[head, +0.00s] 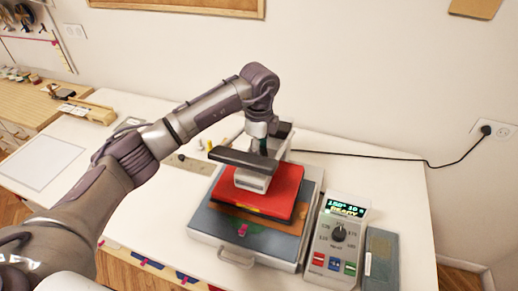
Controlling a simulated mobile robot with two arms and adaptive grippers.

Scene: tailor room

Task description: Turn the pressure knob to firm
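The heat press (203,222) stands on the white table, with a red upper part (284,187) over an orange-brown layer and grey base. A dark bar (232,157) crosses above a light grey block (252,181). To its right, the control box (326,254) has a black round knob (339,234) with a pale pointer directed roughly upward; the surrounding labels are too small to read surely. My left gripper (259,146) is above the red part, near the dark bar, left of the control box and apart from the knob. Its fingers are mostly hidden. My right gripper is out of view.
The control box display (344,208) seems to read 150, 10 and READY. Red, blue and green buttons sit below the knob. A dark grey block (381,258) stands close on the right. A black cable (400,160) runs to a wall socket (494,133).

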